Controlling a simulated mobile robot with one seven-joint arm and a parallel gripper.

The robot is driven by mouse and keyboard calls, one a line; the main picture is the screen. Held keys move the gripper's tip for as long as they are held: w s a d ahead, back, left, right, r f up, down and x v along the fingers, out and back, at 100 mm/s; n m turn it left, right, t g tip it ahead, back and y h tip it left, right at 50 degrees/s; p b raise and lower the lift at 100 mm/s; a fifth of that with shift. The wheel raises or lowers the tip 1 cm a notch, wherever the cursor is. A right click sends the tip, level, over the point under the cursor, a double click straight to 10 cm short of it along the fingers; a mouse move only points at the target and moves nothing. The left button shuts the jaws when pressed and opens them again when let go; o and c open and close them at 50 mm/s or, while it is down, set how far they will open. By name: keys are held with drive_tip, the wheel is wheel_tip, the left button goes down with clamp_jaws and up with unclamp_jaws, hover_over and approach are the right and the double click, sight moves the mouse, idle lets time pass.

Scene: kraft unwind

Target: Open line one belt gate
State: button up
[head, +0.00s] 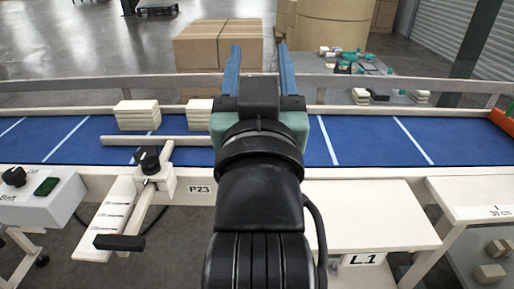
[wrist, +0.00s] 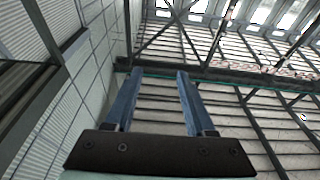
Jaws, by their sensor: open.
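A blue belt (head: 360,142) with white cross lines runs left to right in the head view. A pale bar (head: 125,140), seemingly the belt gate, lies lengthwise over the belt; its right end meets or passes behind my arm. Below it, a black knob (head: 148,160) sits on a pale bracket by the label P23 (head: 199,189). A labelled pale plate (head: 112,213) and a black handle (head: 120,242) extend toward me. My gripper (head: 260,50) is open and empty, raised above the belt and right of the knob. The wrist view shows its parted blue fingers (wrist: 160,72) against the building's roof and wall.
Stacks of cream pieces (head: 137,114) stand on the belt's far side. A control box (head: 42,200) with a black knob and green button is at left. A pale shelf labelled L1 (head: 364,259) is front right. Cardboard boxes (head: 217,46) and a cluttered table (head: 385,90) stand beyond.

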wheel_tip(320, 180, up, 4)
drive_tip(key=w+n+g+p, duration=0.1)
drive_tip(key=w+g+p, duration=0.1)
drive_tip(key=p, duration=0.6)
wheel_tip(320, 180, down, 15)
drive_tip(key=n+g+p, duration=0.2)
drive_tip(key=n+p, duration=0.6)
drive_tip(key=p, duration=0.1)
drive_tip(key=s+f+n+t, duration=0.1)
drive_tip(key=s+f+n, duration=0.8)
drive_tip(key=s+f, duration=0.45)
drive_tip(key=w+f+p, duration=0.1)
drive_tip(key=w, duration=1.4)
drive_tip(key=shift+a+f+p, duration=0.2)
drive_tip(key=shift+f+p, duration=0.1)
drive_tip(key=shift+p, duration=0.1)
drive_tip(key=shift+c, duration=0.3)
clamp_jaws()
